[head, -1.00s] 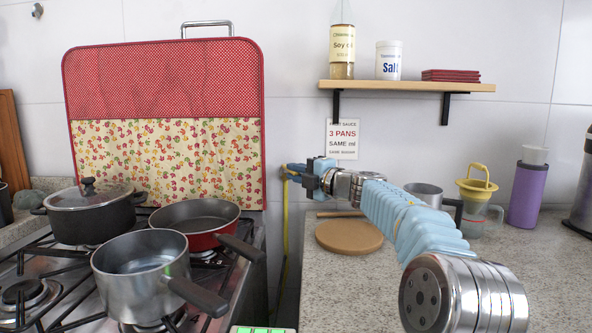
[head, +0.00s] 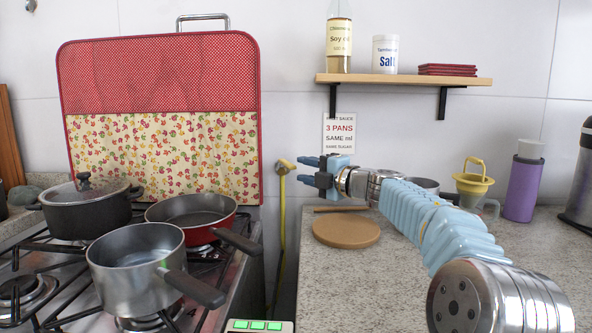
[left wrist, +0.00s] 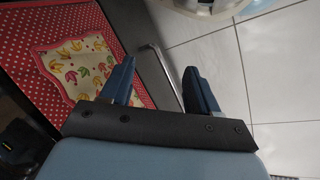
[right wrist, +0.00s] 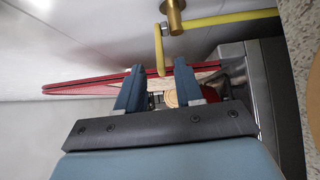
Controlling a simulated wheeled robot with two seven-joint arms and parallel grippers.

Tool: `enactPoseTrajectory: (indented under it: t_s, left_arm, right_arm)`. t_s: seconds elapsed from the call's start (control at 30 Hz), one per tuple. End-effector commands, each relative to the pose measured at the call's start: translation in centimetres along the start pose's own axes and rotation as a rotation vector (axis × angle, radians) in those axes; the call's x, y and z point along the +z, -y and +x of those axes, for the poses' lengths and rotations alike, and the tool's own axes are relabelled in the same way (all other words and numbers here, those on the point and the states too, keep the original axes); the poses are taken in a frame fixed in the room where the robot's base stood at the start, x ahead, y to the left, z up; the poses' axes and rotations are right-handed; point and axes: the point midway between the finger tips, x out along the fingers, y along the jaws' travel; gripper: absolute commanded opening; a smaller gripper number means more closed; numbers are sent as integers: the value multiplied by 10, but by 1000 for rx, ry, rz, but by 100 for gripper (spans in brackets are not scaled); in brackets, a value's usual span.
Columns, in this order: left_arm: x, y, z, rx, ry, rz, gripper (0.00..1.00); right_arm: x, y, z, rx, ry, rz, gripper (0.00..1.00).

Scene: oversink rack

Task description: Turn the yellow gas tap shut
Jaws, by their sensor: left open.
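The brass gas tap (head: 284,167) is on the wall behind the gap between stove and counter, a yellow hose (head: 281,230) hanging below it. In the right wrist view, the brass body (right wrist: 173,15) is at the top, and the yellow lever (right wrist: 159,52) extends from it toward the gap between my fingertips. My right gripper (head: 308,171) is open and empty, just right of the tap and apart from it in the head view; its fingers show in the right wrist view (right wrist: 158,82). My left gripper (left wrist: 160,82) is open and empty, seen only in the left wrist view.
The stove holds a lidded pot (head: 85,208), a red pan (head: 192,232) and a steel saucepan (head: 135,270). A splash board (head: 160,75) stands behind it. A round wooden board (head: 346,232) lies on the counter. A shelf (head: 400,80) is above my right arm.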

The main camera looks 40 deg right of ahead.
Motion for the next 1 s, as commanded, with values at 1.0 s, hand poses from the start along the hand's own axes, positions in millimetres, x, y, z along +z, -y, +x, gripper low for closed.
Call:
enactPoseTrajectory:
  t_s: [1.0]
  left_arm:
    - [0, 4, 8, -1, -1, -1, 61]
  right_arm:
    - [-4, -2, -86, 9, 36, -145, 45]
